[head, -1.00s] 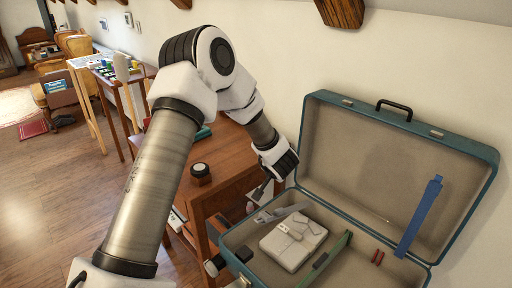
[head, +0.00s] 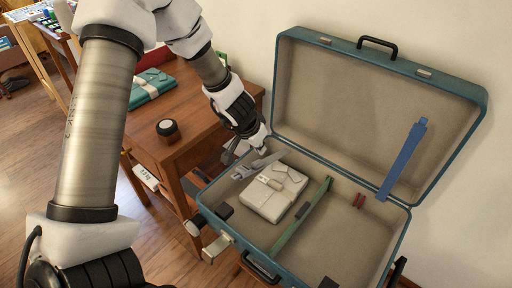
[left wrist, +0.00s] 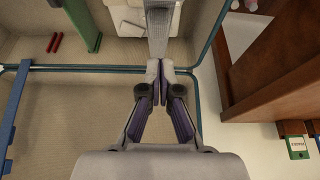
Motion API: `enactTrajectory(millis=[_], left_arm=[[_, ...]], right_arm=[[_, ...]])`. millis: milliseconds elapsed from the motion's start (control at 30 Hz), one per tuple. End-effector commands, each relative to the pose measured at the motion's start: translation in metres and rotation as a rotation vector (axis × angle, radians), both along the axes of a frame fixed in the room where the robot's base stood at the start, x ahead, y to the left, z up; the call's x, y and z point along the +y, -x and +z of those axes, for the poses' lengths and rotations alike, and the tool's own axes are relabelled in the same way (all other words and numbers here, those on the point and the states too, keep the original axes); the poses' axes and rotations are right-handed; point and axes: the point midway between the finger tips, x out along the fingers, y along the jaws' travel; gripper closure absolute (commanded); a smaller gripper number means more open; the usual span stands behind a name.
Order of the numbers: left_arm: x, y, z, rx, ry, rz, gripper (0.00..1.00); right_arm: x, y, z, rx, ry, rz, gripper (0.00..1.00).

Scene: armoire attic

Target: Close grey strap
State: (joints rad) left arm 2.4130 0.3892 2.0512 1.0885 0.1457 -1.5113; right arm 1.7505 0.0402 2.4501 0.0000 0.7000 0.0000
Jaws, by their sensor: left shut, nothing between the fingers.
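The teal suitcase (head: 463,92) stands open with its lid raised. The grey strap (head: 262,164) lies at the left side inside the base, beside the pale folded item (head: 272,203). In the left wrist view the grey strap (left wrist: 157,30) runs up from directly ahead of my fingertips, partly over the pale item. My left gripper (head: 261,147) is shut and empty, pointing down at the strap near the suitcase's back left. Its fingertips (left wrist: 158,70) meet near the strap's end; I cannot tell whether they touch it. My right gripper is not in view.
A green strap (head: 303,218) crosses the base and a blue strap (head: 403,160) hangs from the lid. Small red pieces (head: 359,201) lie between them. A wooden desk (head: 190,122) with a teal packet (head: 151,87) and a round dark object (head: 167,130) stands close on the left.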

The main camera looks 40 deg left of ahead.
Motion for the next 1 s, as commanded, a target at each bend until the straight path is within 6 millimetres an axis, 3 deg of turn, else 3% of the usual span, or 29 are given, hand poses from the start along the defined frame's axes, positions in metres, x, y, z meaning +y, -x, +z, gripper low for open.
enactTrajectory(millis=[33,133,567,800,1000], left_arm=[[0.0,0.003,-0.018,-0.001,0.001,0.001,1.0],[0.001,0.007,-0.025,-0.001,0.001,0.001,1.0],[0.001,0.011,-0.027,0.0,0.0,0.0,1.0],[0.002,0.031,-0.073,0.002,0.002,-0.001,1.0],[0.004,0.041,-0.101,0.0,0.0,0.0,1.0]], right_arm=[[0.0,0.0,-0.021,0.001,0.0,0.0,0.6],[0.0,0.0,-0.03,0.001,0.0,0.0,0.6],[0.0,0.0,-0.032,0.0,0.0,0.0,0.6],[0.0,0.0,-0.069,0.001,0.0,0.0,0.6],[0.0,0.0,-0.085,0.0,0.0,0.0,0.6]])
